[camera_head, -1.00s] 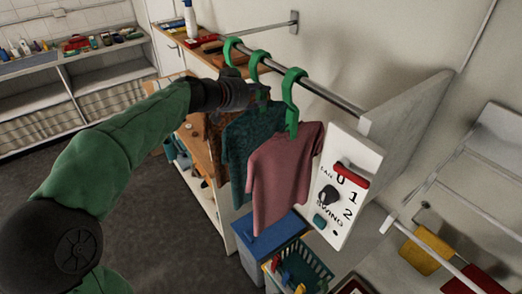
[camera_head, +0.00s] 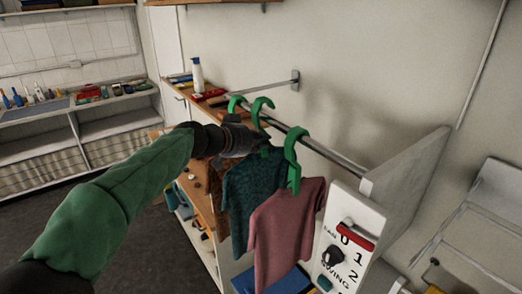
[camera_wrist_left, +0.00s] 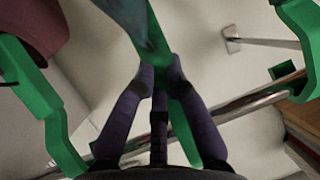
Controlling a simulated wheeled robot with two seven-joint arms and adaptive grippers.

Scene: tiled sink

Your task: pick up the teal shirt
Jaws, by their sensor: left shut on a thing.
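The teal shirt (camera_head: 252,190) hangs from a green hanger (camera_head: 262,107), between a brown patterned garment (camera_head: 217,190) and a pink shirt (camera_head: 283,230). My left gripper (camera_head: 262,140) is at the neck of the teal shirt, shut on its green hanger. In the left wrist view, the dark fingers (camera_wrist_left: 160,75) close around the green hanger stem (camera_wrist_left: 157,50), with a bit of teal cloth (camera_wrist_left: 137,15) above. The hook is at the metal rail (camera_head: 325,152); I cannot tell whether it still rests on it. My right gripper is out of view.
The pink shirt's green hanger (camera_head: 293,155) is close on the right. A white panel with a red switch (camera_head: 356,236) stands at the rail's right end. A blue bin lid (camera_head: 285,282) is below. A wooden shelf unit (camera_head: 205,215) stands behind the garments.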

